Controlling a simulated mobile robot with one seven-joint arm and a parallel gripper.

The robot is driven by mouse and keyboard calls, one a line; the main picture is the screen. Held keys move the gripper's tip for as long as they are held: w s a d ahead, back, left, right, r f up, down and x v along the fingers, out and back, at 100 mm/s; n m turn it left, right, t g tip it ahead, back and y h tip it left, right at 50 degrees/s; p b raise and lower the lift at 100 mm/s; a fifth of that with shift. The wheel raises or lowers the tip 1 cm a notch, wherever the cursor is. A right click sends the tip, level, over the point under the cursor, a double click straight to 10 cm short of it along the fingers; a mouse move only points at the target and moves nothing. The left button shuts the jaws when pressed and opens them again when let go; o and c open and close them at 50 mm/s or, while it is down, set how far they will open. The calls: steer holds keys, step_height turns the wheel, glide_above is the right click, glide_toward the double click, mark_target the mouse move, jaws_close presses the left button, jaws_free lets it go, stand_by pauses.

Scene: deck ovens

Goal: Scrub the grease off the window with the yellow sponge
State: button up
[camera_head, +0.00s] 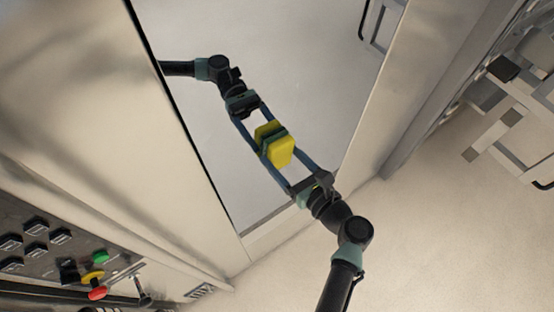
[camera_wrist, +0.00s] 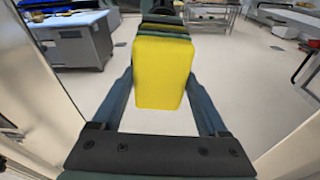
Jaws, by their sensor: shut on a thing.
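The window (camera_head: 300,60) is a tall, mirror-like pane in a metal frame in the head view. It reflects my arm, my gripper and the sponge. My gripper (camera_head: 277,149) is shut on the yellow sponge (camera_head: 281,154), which faces the pane right beside its own reflection. In the wrist view the sponge (camera_wrist: 162,75) sits between the two dark fingers, with its mirrored end just beyond it. I cannot tell whether the sponge touches the glass. No grease patch can be made out on the visible pane.
A broad metal panel (camera_head: 90,100) borders the window on the left, and a metal frame post (camera_head: 395,90) on the right. A control panel with coloured knobs (camera_head: 97,292) is at lower left. A metal rack (camera_head: 515,110) stands at right. Pale floor is open at lower right.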

mark_target(302, 131)
steer(key=shift+w+d, duration=0.6)
steer(key=shift+d, duration=0.35)
steer(key=shift+w+d+b, duration=0.85)
steer(key=shift+w+d, duration=0.15)
steer(key=shift+d, duration=0.25)
steer(key=shift+w+d+b, duration=0.85)
steer(key=shift+w+d, duration=0.15)
steer(key=shift+d, duration=0.25)
steer(key=shift+w+d+b, duration=0.5)
steer(key=shift+d, duration=0.25)
steer(key=shift+w+d+b, duration=0.5)
steer(key=shift+d, duration=0.2)
steer(key=shift+r, duration=0.1)
steer(key=shift+s+a+p, duration=0.1)
steer(key=shift+a+p, duration=0.05)
steer(key=shift+p, duration=0.15)
steer(key=shift+s+a+r+p, duration=0.1)
steer(key=shift+s+a+p, duration=0.35)
steer(key=shift+p, duration=0.4)
steer(key=shift+s+a+p, duration=0.6)
steer(key=shift+a+p, duration=0.2)
steer(key=shift+a, duration=0.1)
